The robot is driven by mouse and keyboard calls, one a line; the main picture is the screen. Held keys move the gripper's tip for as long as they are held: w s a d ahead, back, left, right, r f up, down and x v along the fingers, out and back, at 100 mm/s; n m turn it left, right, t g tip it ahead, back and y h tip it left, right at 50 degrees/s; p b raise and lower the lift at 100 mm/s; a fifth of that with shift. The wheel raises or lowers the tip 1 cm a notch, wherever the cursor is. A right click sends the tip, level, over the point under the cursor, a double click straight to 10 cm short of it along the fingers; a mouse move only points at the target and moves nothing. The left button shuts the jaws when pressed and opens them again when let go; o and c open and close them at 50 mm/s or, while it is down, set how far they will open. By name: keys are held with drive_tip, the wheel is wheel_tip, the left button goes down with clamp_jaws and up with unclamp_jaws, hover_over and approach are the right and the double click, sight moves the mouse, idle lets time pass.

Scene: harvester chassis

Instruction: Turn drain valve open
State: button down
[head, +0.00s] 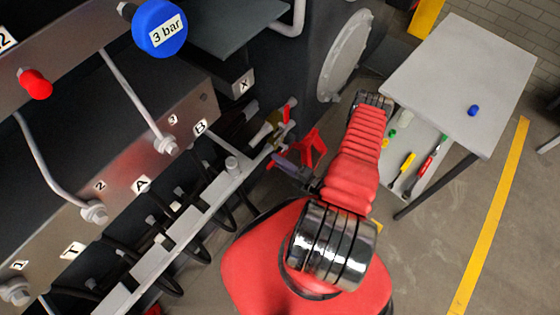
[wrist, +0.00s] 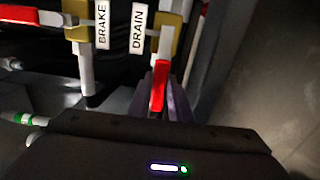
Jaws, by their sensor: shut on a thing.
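The drain valve (wrist: 167,38) stands in the upper middle of the wrist view, with a brass-coloured body and a white DRAIN label. Its red handle (wrist: 158,86) points down the picture, towards my gripper. My gripper (wrist: 166,92) is shut on this handle, one grey-purple finger on each side. To the left is the brake valve (wrist: 78,25), with a BRAKE label and a red handle (wrist: 20,13) pointing left. In the head view the valve group (head: 279,124) is small and partly hidden beside my arm.
A grey table (head: 450,75) with a blue cap (head: 473,110) stands at the right; its lower shelf holds a red screwdriver (head: 424,165) and a yellow one (head: 408,162). The chassis manifold (head: 120,165), with pipes and hoses, fills the left. Floor at lower right is clear.

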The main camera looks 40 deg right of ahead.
drive_tip(key=shift+w+d+r, duration=0.15)
drive_tip(key=shift+d, duration=0.2)
drive_tip(key=c, duration=2)
unclamp_jaws()
drive_tip(key=shift+c, duration=0.2)
drive_tip(key=o, duration=0.4)
drive_tip(key=shift+a, duration=0.15)
drive_tip(key=shift+s, duration=0.2)
drive_tip(key=shift+v, duration=6.75)
